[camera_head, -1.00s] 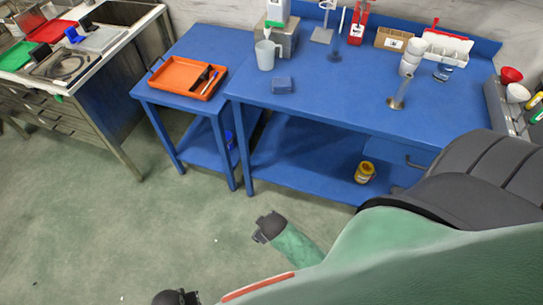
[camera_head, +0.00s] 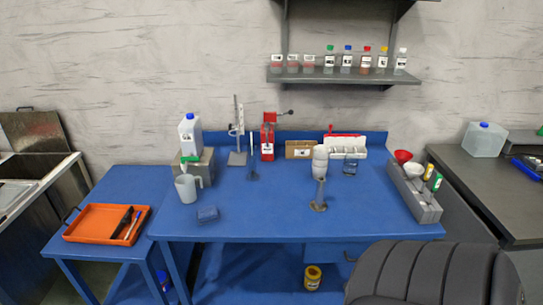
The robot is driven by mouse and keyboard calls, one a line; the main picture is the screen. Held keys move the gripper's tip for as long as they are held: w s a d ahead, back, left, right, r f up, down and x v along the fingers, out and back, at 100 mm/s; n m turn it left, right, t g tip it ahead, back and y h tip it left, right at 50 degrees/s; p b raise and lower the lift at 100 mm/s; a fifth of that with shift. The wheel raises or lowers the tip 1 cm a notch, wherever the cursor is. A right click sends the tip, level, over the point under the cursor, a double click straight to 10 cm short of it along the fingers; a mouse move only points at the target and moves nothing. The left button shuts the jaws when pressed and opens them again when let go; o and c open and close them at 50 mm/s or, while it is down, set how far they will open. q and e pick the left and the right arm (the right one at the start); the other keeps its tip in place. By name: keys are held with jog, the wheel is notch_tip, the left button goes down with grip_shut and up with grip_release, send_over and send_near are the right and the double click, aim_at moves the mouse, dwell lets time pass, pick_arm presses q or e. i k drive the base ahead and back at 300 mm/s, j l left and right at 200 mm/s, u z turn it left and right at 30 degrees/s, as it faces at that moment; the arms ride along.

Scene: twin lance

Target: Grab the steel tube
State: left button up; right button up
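The steel tube (camera_head: 319,193) stands upright on a round base near the middle right of the blue table (camera_head: 262,222) in the head view. White stacked cups (camera_head: 320,162) appear directly above its top in the picture; I cannot tell whether they touch it or stand behind. Neither of my grippers is in view.
A dark ribbed shape like a chair back (camera_head: 430,275) covers the table's front right. The table's front middle is clear.

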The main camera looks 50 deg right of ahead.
aim_at(318, 205)
jog(key=z, duration=1.95)
